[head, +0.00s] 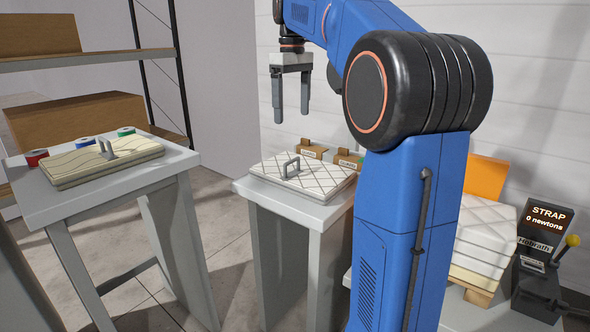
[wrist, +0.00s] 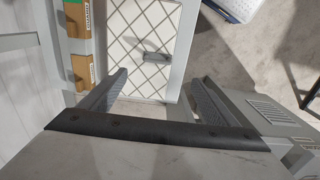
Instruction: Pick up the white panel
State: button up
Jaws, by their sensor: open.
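The white panel (head: 322,178) lies flat on the middle grey table (head: 272,203). It has a diamond-stitched top and a grey bar handle (head: 291,167) standing up from it. In the wrist view the panel (wrist: 135,30) shows past my fingers, with its handle (wrist: 155,57) close to the line between the fingertips in the picture. My gripper (head: 291,116) points down, open and empty, above the panel and apart from it. Its two fingers also show in the wrist view (wrist: 160,78), spread wide.
Labelled brown boxes (head: 313,150) stand behind the panel. A left table (head: 60,205) holds a cream wavy-stitched panel (head: 85,165) with a handle, and several coloured spools. Stacked quilted panels (head: 487,232) and a STRAP display (head: 548,217) stand at right. A shelf (head: 105,55) is behind left.

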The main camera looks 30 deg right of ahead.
aim_at(302, 167)
jog(key=f, duration=1.2)
jog(key=shift+w+d, duration=0.1)
jog(key=shift+w, duration=0.15)
jog(key=shift+w+f, duration=0.2)
jog(key=shift+f, duration=2.45)
jog(key=c, duration=1.6)
